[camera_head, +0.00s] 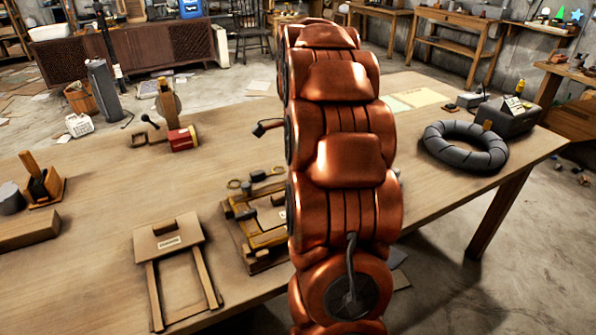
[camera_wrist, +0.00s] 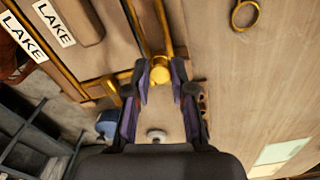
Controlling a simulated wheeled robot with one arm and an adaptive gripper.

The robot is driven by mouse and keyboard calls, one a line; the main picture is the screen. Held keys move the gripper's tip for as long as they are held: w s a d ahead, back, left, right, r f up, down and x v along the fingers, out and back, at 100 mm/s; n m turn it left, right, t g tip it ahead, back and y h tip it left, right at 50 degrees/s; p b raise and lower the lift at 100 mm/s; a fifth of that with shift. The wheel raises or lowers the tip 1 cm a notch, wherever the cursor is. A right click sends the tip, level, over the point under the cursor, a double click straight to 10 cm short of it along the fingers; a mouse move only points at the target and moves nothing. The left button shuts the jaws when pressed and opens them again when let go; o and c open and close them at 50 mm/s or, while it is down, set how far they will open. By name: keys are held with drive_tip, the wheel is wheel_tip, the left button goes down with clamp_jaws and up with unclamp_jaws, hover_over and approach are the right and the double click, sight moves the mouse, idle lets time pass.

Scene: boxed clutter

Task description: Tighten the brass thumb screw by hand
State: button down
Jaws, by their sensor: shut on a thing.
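The brass thumb screw (camera_wrist: 160,75) shows in the wrist view at upper middle, at the end of a brass bar on a wooden frame with brass edges (camera_wrist: 118,82). My gripper (camera_wrist: 161,80) has its two dark fingers on either side of the screw's round head, shut on it. The frame carries white labels reading "LAKE" (camera_wrist: 54,22). In the head view, the frame (camera_head: 243,240) lies on the table, partly behind my copper arm. My gripper and the screw are hidden there.
A wooden stand with a label (camera_head: 170,243) lies left of the frame on the table (camera_head: 110,205). A red box (camera_head: 182,139) and a dark coiled ring (camera_head: 465,147) stand farther off. A brass ring (camera_wrist: 246,14) lies near the frame.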

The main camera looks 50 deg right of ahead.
drive_tip(key=m, duration=0.4)
drive_tip(key=shift+m+p, duration=0.3)
drive_tip(key=c, duration=1.3)
unclamp_jaws()
drive_tip(key=shift+r+p, duration=0.7)
drive_tip(key=shift+r, duration=0.85)
